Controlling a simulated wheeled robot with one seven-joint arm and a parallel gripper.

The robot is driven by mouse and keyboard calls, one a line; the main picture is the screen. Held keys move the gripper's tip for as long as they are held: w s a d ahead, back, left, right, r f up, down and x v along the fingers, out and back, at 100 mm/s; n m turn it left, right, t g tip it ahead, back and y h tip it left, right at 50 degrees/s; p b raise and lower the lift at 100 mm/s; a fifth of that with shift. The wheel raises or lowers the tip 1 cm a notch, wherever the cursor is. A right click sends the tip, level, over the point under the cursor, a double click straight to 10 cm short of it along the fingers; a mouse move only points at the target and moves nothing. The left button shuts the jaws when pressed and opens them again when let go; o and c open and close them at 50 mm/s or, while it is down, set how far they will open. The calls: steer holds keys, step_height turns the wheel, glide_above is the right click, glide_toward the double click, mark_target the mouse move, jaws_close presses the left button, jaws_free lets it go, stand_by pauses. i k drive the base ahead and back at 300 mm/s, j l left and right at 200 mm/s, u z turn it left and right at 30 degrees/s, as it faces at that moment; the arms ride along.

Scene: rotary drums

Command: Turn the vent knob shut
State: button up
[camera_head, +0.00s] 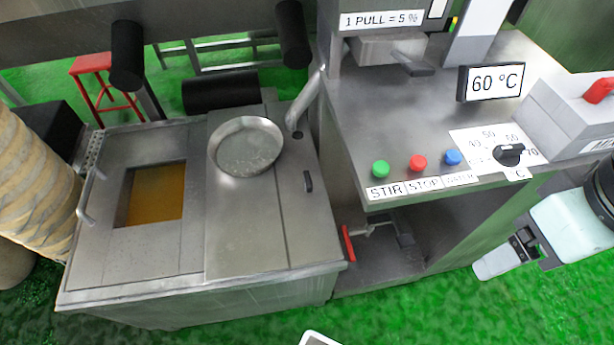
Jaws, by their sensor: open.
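The control table has a black pointer knob (509,154) on a numbered white dial at its right side. The lidded steel tank carries a small black handle (308,182) on its lid. A red-handled lever (348,243) sits low between tank and table. I cannot tell which of these, if any, is the vent knob, as no label for a vent is readable. My gripper (489,266) is at the lower right, in front of the table and below the dial, apart from the knob. It is open and seems empty; its fingers are hard to make out.
Green, red and blue buttons (418,162) line the table's front edge. A 60 °C display (490,81) stands behind them. A grey box with a red switch (598,91) is at the right. A round pan (245,147) is on the tank.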

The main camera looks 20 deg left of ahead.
mark_target(307, 179)
steer(key=k+j+u, duration=0.1)
steer(key=j+u, duration=1.05)
steer(key=l, duration=0.1)
